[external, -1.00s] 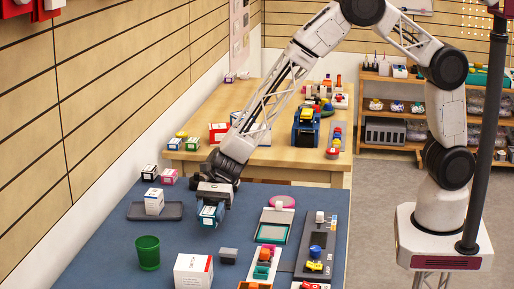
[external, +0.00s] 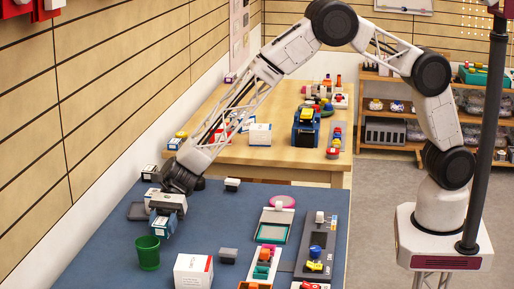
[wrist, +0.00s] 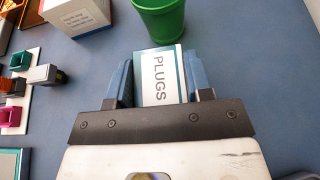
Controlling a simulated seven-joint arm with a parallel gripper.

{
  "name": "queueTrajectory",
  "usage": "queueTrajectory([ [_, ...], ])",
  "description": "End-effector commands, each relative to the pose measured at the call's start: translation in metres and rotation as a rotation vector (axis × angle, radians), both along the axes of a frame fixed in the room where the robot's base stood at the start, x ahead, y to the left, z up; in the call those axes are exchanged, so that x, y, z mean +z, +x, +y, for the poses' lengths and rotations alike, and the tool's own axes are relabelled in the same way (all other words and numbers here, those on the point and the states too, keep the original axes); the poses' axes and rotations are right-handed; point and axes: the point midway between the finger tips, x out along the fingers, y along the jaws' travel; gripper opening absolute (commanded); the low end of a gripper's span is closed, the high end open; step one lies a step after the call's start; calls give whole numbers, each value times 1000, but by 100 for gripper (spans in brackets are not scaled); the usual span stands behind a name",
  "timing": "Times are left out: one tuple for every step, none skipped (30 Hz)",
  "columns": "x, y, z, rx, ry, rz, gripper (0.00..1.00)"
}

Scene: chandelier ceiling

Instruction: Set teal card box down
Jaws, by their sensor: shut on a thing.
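The teal card box (wrist: 160,78) has a white face lettered PLUGS and teal edges. My gripper (wrist: 160,88) is shut on it, with a blue-grey finger on each side. In the external view my gripper (external: 164,217) points down over the blue table, and the box (external: 158,230) shows small and partly covered between the fingers. The green cup (external: 148,254) stands close to the box, on its near side. In the wrist view the cup (wrist: 160,17) is just beyond the box's far end. I cannot tell whether the box touches the table.
A white box (external: 193,271) and a small grey block (external: 228,256) stand nearer the camera. Colourful racks (external: 263,262) line the right side. The blue table (external: 225,215) is clear right of my gripper.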

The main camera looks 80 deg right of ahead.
Motion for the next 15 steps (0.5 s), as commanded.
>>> queueTrajectory([
  [0,3,2,0,0,-1,22],
  [0,4,2,0,0,-1,22],
  [0,5,3,0,0,-1,22],
  [0,6,3,0,0,0,22],
  [0,6,3,0,0,0,22],
  [0,6,3,0,0,0,22],
  [0,6,3,0,0,0,22],
  [0,6,3,0,0,0,22],
  [0,6,3,0,0,0,22],
  [0,6,3,0,0,0,22],
  [0,6,3,0,0,0,22],
  [0,6,3,0,0,0,22],
  [0,6,3,0,0,0,22],
  [-1,6,3,0,0,0,22],
  [-2,6,3,0,0,0,22],
])
